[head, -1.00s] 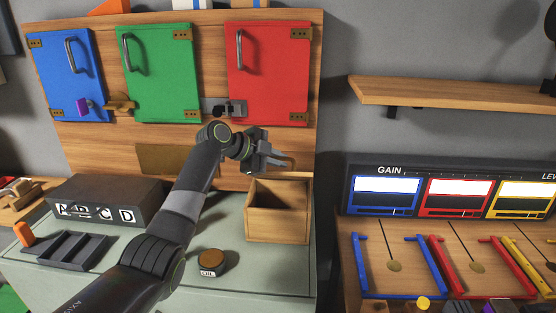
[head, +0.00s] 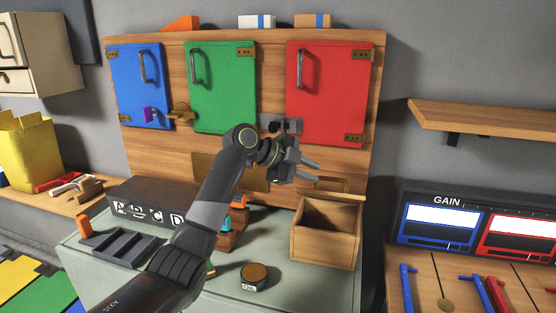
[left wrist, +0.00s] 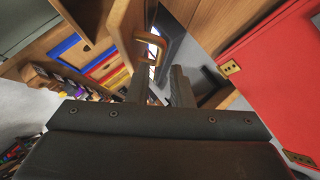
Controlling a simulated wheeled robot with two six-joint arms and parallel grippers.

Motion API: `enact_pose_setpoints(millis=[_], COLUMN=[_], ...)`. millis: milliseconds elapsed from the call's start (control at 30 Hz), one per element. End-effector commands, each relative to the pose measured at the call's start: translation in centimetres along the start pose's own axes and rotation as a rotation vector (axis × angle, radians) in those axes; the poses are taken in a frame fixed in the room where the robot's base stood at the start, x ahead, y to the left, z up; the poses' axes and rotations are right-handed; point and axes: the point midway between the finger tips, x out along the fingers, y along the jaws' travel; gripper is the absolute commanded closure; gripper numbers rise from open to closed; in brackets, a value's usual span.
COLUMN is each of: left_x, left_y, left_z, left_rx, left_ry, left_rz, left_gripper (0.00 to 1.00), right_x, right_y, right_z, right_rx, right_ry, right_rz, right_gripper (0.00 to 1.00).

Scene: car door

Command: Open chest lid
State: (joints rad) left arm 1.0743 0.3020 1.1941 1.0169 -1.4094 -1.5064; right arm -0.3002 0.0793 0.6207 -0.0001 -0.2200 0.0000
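The wooden chest (head: 322,246) stands on the grey-green bench top right of my left arm in the head view. Its dark inside shows from above. A light board edge (head: 334,195) runs along its back top and looks like the lid standing raised. A loop-shaped handle (left wrist: 157,48) sits on a wooden panel in the left wrist view, close beyond my fingers. My left gripper (head: 312,171) is just above and behind the chest, fingers apart, with nothing seen between them. In the left wrist view its fingers (left wrist: 161,88) also stand apart. My right gripper is out of view.
A round oil tin (head: 254,276) stands in front of the chest. A dark lettered box (head: 145,205) and a slotted tray (head: 122,250) are at left. The red door (head: 328,95) is behind the gripper. A shelf (head: 485,120) juts out at right.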

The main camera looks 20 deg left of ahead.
Motion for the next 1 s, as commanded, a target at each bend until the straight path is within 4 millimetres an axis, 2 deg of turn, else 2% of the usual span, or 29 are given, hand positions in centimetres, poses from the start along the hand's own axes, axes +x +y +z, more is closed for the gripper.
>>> enact_pose_setpoints(millis=[33, 200, 400, 600, 867, 967, 1000], left_x=[-1.4, -5.4, -8.8, -10.1, -10.2, -10.2, -10.2], left_y=[0.1, 0.1, 0.0, 0.0, 0.0, -0.1, -0.3], left_z=[0.2, 0.2, 0.2, 0.1, 0.0, 0.2, 0.6], left_rx=[0.003, 0.002, 0.001, -0.001, -0.001, -0.013, -0.035], left_ry=[-0.005, -0.005, -0.003, -0.001, 0.000, -0.007, -0.018], left_rz=[-0.003, -0.002, -0.001, 0.001, 0.001, -0.009, -0.025], left_gripper=[0.80, 0.80, 0.80, 0.80, 0.80, 0.67, 0.67], right_x=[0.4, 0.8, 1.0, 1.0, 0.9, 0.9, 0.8], right_y=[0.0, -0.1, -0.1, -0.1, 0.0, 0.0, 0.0], right_z=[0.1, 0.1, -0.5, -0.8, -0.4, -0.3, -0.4], right_rx=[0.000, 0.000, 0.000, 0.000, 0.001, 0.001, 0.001], right_ry=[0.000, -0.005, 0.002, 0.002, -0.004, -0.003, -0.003], right_rz=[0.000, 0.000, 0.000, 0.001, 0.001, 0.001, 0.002], right_gripper=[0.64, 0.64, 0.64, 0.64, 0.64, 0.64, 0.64])
